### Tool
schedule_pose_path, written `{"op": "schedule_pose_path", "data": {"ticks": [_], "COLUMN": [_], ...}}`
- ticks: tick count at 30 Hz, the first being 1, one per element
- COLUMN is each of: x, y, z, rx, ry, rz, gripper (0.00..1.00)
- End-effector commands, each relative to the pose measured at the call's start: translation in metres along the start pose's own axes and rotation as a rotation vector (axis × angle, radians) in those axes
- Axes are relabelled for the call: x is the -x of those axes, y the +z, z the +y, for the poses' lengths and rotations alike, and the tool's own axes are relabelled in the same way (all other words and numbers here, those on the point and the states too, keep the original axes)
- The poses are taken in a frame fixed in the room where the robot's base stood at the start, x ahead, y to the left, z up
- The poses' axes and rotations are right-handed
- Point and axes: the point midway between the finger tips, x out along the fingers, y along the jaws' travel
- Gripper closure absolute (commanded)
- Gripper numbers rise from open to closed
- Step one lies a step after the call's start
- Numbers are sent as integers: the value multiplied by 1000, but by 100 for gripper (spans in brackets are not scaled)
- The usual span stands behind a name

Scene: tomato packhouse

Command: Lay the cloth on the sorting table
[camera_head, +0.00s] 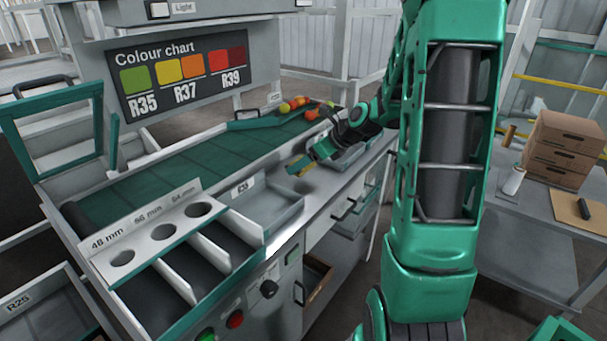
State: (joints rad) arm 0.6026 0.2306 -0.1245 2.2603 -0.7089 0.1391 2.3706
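The sorting table (318,190) is a grey metal bench with a green belt (150,190) along its far side. My gripper (301,165) hangs at the bench's right part, beside the belt and close to the bare metal strip. A small yellowish patch shows at its fingertips; I cannot tell whether it is cloth or part of the fingers. Whether the fingers are open or shut is too small to tell. I cannot make out a cloth anywhere for sure. My arm hides part of the right side.
A tray labelled R35 (288,221) is set in the bench left of my gripper. Another grey tray (352,157) lies behind it. Several tomatoes (299,103) are on the belt's far end. A sizing plate with holes (160,232) stands nearer. Cardboard boxes (563,150) sit on a right-hand table.

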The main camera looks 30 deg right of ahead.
Motion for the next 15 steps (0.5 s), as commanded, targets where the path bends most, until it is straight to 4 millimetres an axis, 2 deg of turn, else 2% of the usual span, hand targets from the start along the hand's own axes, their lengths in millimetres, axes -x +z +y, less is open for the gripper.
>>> {"op": "schedule_pose_path", "data": {"ticks": [5, 15], "x": [-5, -31], "y": [-5, -30], "z": [-3, -2], "rx": [0, 2], "ry": [3, 3], "rz": [0, -1], "gripper": [47, 47]}}
